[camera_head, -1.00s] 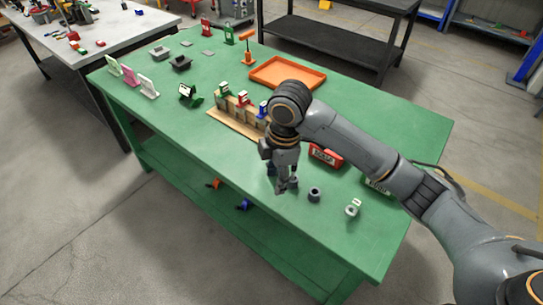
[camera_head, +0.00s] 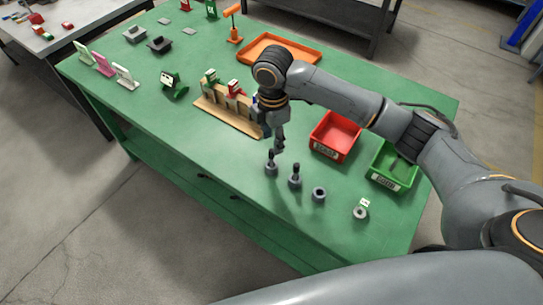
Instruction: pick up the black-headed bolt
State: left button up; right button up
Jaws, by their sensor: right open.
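Two small grey holders, each with a dark upright bolt, stand near the table's front edge: a left bolt (camera_head: 270,156) and a right bolt (camera_head: 296,169). Which bolt has the black head is too small to tell for sure. My right gripper (camera_head: 280,146) points down just behind and above them, between the two bolts in the picture. Its jaws are open and nothing shows between them. My left gripper is not in view.
On the green table (camera_head: 180,130) are a wooden rack (camera_head: 228,115) with several small jacks, a red bin (camera_head: 336,136), a green bin (camera_head: 394,166), an orange tray (camera_head: 278,47), a grey ring-shaped holder (camera_head: 319,194) and a tagged part (camera_head: 361,210). The front-left tabletop is clear.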

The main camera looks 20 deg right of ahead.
aim_at(271, 151)
jog(key=shift+w+f, duration=0.1)
jog(key=shift+f, duration=0.35)
notch_tip(271, 151, down, 2)
jog(key=shift+f+p, duration=0.2)
jog(key=shift+p, duration=0.45)
notch_tip(271, 151, down, 2)
jog(key=shift+f, duration=0.45)
jog(key=shift+a, duration=0.1)
jog(key=c, duration=0.5)
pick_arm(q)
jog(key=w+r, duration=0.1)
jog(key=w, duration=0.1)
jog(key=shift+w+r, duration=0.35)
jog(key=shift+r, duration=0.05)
pick_arm(e)
grip_shut()
